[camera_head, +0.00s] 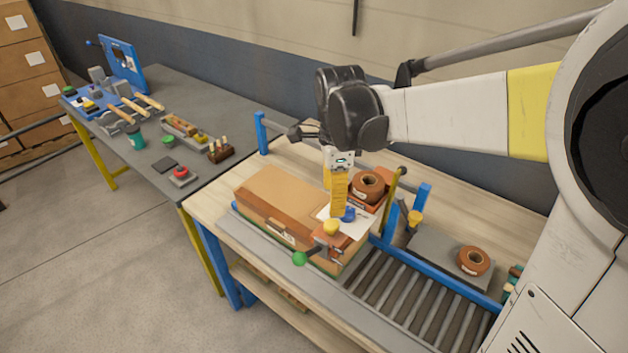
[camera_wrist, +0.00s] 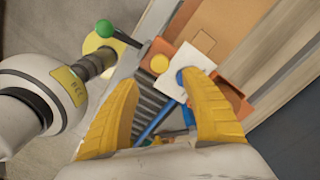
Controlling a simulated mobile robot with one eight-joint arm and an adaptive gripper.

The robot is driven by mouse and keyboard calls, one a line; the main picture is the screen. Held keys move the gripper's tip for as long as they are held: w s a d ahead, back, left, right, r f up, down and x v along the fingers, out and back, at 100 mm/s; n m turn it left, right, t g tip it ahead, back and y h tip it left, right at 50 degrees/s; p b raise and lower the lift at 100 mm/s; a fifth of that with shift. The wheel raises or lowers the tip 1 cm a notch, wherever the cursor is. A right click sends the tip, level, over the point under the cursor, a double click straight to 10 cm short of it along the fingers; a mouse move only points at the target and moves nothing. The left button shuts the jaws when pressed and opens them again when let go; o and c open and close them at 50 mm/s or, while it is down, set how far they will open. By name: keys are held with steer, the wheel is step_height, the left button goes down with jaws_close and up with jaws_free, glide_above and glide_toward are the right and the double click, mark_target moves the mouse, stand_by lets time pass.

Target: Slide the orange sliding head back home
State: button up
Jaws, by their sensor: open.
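The orange sliding head (camera_head: 325,238) sits over the near right end of a brown carton (camera_head: 283,197). It carries a yellow knob (camera_head: 331,227), a white plate (camera_head: 357,224) and a blue knob (camera_head: 348,214). In the wrist view orange parts of the head (camera_wrist: 235,100) show on both sides of the white plate (camera_wrist: 203,62). My gripper (camera_head: 338,213) points down, with its yellow fingers open above the head near the blue knob. In the wrist view the right fingertip overlaps the blue knob (camera_wrist: 181,77); I cannot tell whether they touch.
A green-knobbed lever (camera_head: 300,259) sticks out at the front. Rollers (camera_head: 400,290) run to the right of the carton. Blue posts (camera_head: 261,133) and a brown tape roll (camera_head: 367,186) stand close by. Another tape roll (camera_head: 473,261) lies to the right. A grey bench (camera_head: 200,105) holds several tools.

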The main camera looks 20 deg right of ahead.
mark_target(331, 223)
step_height(331, 223, down, 9)
steer(key=shift+f+b, duration=0.1)
steer(key=shift+b, duration=0.9)
jaws_close()
steer(key=shift+w+a, duration=0.1)
